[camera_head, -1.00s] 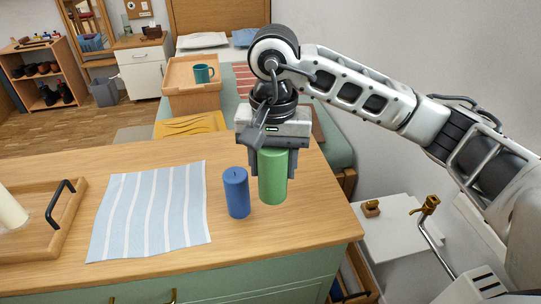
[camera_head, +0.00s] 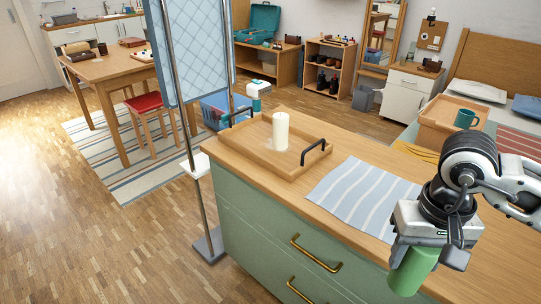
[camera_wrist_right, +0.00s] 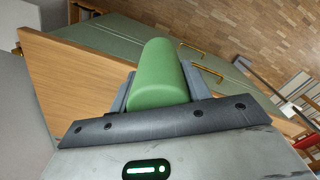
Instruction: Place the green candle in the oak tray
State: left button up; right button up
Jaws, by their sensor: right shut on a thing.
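The green candle (camera_head: 413,270) is held in my right gripper (camera_head: 428,256), at the lower right of the head view. The gripper is shut around its upper part. The candle also shows between the fingers in the right wrist view (camera_wrist_right: 160,72). The oak tray (camera_head: 262,157) with black handles lies on the green dresser, left of the gripper and well apart from it. A white candle (camera_head: 281,131) stands upright in the tray. My left gripper is out of view.
A light-blue striped cloth (camera_head: 362,194) lies on the dresser top (camera_head: 335,140) between tray and gripper. A wooden tray (camera_head: 448,118) with a teal mug (camera_head: 466,119) sits on the bed behind. A hanging patterned panel on a metal stand (camera_head: 193,55) is left of the dresser.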

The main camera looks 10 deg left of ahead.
aim_at(249, 144)
jog(key=u, duration=1.7)
jog(key=i, duration=1.5)
jog(key=z, duration=1)
jog(key=i, duration=0.75)
jog(key=z, duration=0.8)
